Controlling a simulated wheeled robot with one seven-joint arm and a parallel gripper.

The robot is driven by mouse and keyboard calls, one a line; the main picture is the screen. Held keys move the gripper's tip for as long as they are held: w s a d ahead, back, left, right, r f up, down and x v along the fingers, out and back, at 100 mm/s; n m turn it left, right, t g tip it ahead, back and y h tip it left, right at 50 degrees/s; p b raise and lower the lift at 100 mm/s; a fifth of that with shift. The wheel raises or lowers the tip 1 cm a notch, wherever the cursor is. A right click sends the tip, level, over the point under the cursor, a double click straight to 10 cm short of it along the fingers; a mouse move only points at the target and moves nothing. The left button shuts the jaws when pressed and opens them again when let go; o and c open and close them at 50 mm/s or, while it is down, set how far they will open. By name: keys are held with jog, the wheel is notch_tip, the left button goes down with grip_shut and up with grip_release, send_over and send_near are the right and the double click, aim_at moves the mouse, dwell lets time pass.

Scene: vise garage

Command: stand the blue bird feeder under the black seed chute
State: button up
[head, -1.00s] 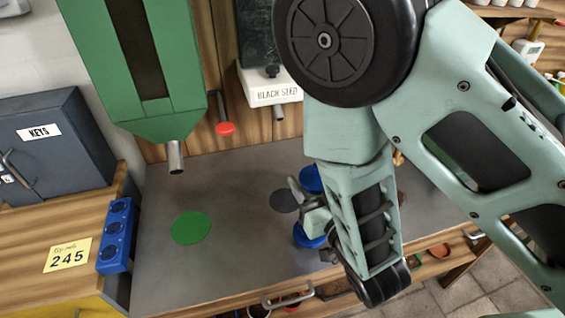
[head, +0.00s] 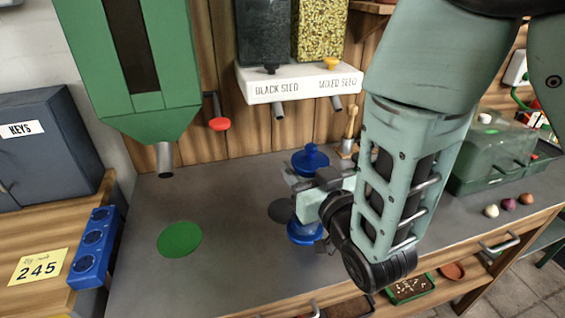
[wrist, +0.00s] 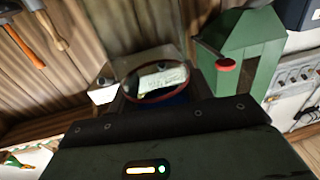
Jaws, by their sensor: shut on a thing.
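The blue bird feeder shows in the head view as a blue domed lid (head: 310,160) above a blue base (head: 304,233); its middle is hidden by my gripper. My gripper (head: 304,190) is shut on the feeder's middle from the right, and the feeder looks upright. I cannot tell whether its base touches the bench. The black seed chute (head: 278,110) is a short metal spout below the BLACK SEED label, behind and left of the feeder. A dark round mark (head: 278,209) lies on the bench under it, just left of the feeder and partly hidden.
A mixed seed chute (head: 336,102) is right of the black one. A green dispenser (head: 150,120) hangs at left above a green disc (head: 180,239) on the grey bench (head: 225,215). A blue socket block (head: 92,245) stands left. A clear-lidded green box (head: 495,155) stands right.

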jog(key=shift+w+a+r+p, duration=0.15)
jog(key=shift+w+p, duration=0.2)
jog(key=w+a+f+p, duration=0.1)
jog(key=w+a+f, duration=0.2)
jog(key=w, duration=0.5)
jog(key=shift+w+a+f, duration=0.35)
jog(key=shift+w+a, duration=0.05)
jog(key=shift+f, duration=0.2)
jog(key=o, duration=1.5)
jog(key=shift+r, duration=0.15)
